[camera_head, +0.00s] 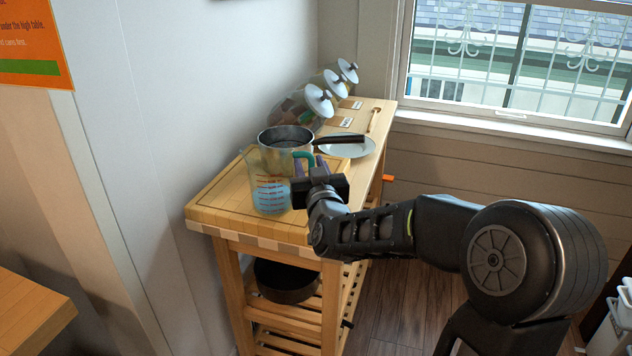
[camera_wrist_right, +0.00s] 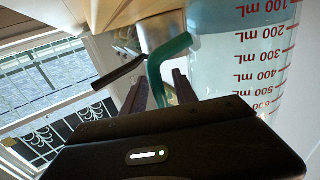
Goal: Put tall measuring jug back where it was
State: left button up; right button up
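The tall measuring jug (camera_head: 270,190) is clear with red markings and a teal handle. It appears upright at the near end of the wooden cart top (camera_head: 225,200); I cannot tell whether its base touches. My right gripper (camera_head: 309,167) is at the jug's right side, by the handle. In the right wrist view, the handle (camera_wrist_right: 154,72) passes between the two separated fingers of the gripper (camera_wrist_right: 160,90), with a gap visible; the jug wall (camera_wrist_right: 225,60) is beside them. My left gripper is not in view.
A metal saucepan (camera_head: 286,138) stands just behind the jug, its dark handle (camera_head: 340,140) reaching right over a white plate (camera_head: 350,150). Lidded jars (camera_head: 322,100) lean along the wall. A dark pan (camera_head: 285,280) sits on the lower shelf. Open floor lies right of the cart.

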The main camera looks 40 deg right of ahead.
jog(key=b+v, duration=0.2)
jog(key=v, duration=0.9)
jog(key=shift+s, duration=0.2)
jog(key=shift+a, duration=0.15)
